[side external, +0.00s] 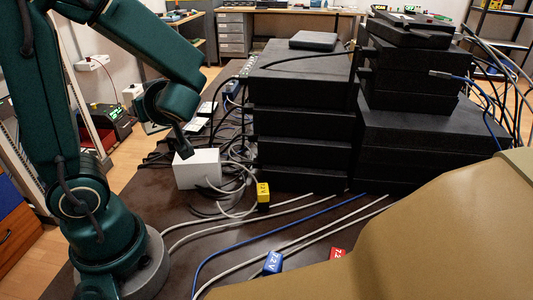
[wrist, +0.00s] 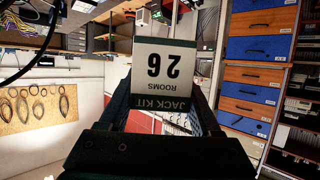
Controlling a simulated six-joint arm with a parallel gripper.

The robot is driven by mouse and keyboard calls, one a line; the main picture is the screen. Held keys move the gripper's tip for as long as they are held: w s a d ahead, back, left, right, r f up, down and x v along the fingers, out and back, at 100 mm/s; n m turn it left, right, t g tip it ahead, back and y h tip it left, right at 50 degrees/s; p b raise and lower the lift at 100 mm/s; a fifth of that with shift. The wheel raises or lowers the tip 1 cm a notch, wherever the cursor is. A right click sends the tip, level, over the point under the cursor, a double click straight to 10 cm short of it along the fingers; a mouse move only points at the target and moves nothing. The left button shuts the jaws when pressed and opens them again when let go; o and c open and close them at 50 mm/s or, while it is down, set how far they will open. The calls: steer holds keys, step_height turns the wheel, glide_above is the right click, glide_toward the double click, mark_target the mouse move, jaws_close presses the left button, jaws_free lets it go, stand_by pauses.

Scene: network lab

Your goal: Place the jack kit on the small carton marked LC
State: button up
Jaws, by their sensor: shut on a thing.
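The jack kit (wrist: 165,70) is a box with a white label reading "26 ROOMS" and a dark band reading "JACK KIT", upside down in the wrist view. My gripper (wrist: 165,103) is shut on it, with a dark finger on each side. A plain white box (side external: 197,169) is on the table just below my wrist. No marking shows on its visible faces, so I cannot tell whether it is the LC carton.
Stacked black equipment (side external: 303,122) fills the table to the right of the white box. Loose grey cables and a blue cable (side external: 232,243) cross the front.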

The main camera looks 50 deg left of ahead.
steer(key=w+f, duration=0.1)
steer(key=w, duration=0.1)
steer(key=w+d+f, duration=0.1)
steer(key=w, duration=0.1)
steer(key=w+d+f, duration=0.1)
steer(key=w+f, duration=0.1)
steer(key=shift+w+d, duration=0.1)
steer(key=shift+d, duration=0.15)
steer(key=shift+f, duration=2.05)
steer(key=shift+f, duration=0.1)
steer(key=o, duration=1.5)
steer(key=shift+c, duration=0.2)
